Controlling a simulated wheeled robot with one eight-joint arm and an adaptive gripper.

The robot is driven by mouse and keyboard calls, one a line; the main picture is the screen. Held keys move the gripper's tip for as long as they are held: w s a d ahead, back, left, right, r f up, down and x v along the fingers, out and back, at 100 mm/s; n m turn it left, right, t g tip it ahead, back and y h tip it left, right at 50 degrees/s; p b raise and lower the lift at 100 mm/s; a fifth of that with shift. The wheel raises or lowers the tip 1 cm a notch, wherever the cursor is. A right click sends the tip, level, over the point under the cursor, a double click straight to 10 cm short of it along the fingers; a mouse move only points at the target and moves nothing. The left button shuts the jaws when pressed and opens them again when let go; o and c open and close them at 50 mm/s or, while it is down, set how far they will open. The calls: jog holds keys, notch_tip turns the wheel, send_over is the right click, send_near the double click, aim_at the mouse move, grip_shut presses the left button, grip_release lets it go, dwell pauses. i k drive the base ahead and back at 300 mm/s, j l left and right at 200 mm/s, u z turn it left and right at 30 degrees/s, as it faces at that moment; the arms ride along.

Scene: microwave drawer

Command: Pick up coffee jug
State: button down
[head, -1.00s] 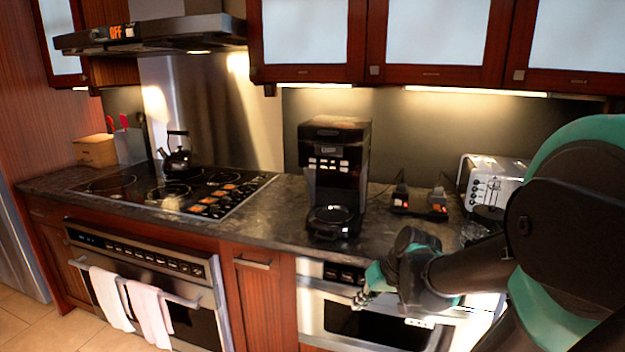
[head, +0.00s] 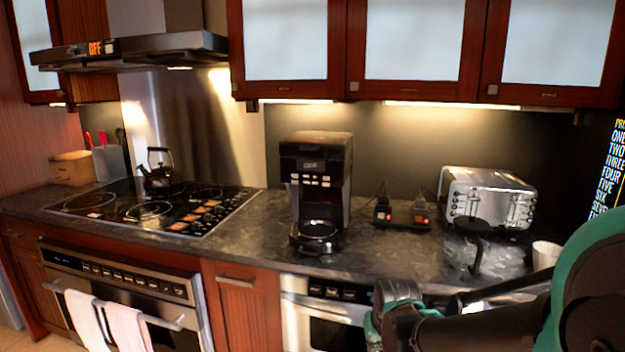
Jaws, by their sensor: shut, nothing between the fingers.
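The coffee jug (head: 457,250) is clear glass with a black lid and handle. It stands upright on the dark counter in front of the toaster. My gripper (head: 374,328) is shut and empty, low in front of the counter's front edge, left of the jug and nearer to me. It is apart from the jug. Its fingers are partly cut off by the bottom of the picture. The black coffee maker (head: 317,190) stands on the counter left of the jug.
A silver toaster (head: 487,198) stands behind the jug and a white mug (head: 546,255) to its right. Small black devices with red lights (head: 402,213) sit between coffee maker and toaster. The counter (head: 375,258) is clear left of the jug. Cabinets (head: 415,50) hang above.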

aim_at(465, 251)
jog(key=z, duration=0.95)
